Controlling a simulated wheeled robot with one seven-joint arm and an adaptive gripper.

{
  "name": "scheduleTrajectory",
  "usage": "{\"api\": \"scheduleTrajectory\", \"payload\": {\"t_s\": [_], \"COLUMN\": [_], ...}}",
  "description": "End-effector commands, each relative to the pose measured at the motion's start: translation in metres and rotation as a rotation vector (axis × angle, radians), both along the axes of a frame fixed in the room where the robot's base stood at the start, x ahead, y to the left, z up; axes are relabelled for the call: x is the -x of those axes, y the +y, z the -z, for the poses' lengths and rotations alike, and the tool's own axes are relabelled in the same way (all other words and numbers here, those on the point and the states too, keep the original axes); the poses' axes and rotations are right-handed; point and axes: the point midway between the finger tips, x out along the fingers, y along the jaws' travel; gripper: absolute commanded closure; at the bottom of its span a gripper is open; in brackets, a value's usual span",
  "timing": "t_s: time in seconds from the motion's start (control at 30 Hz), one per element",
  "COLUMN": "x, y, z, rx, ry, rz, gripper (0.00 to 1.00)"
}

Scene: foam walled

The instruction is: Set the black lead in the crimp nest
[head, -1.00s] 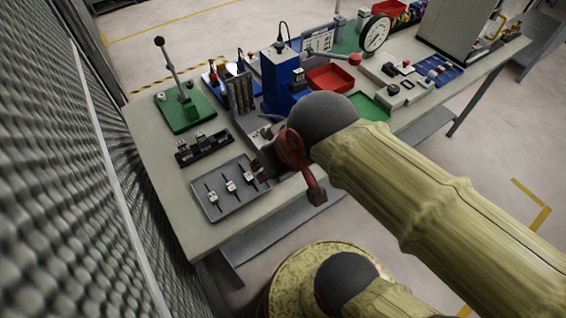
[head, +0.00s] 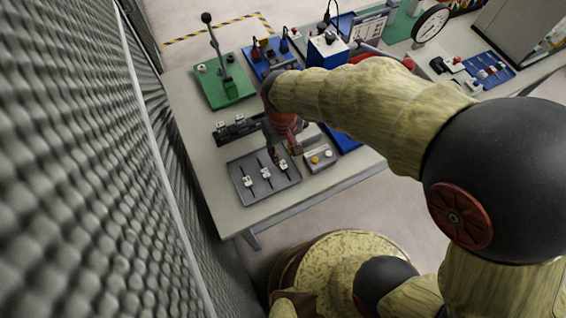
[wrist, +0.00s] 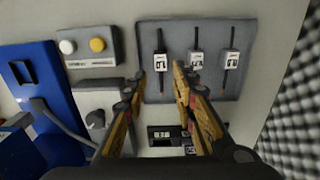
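Which is the black lead is not certain. I cannot tell which fixture is the crimp nest.
A black block with white-tagged parts (head: 235,129) stands behind the tray. A grey button box (head: 320,157) is right of it. A green-based lever press (head: 225,90) and a blue machine (head: 327,52) stand further back. A grey textured wall (head: 75,170) runs along the left.

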Motion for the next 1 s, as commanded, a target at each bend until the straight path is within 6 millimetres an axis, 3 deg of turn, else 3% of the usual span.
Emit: {"api": "scheduleTrajectory", "payload": {"t_s": [0.53,0.8,1.0], "x": [-0.004,-0.005,-0.005], "y": [0.003,0.004,0.003], "z": [0.062,0.065,0.065], "rx": [0.0,-0.001,-0.001], "ry": [0.0,-0.002,-0.001], "rz": [0.002,0.002,0.002], "gripper": [0.73,0.73,0.84]}}
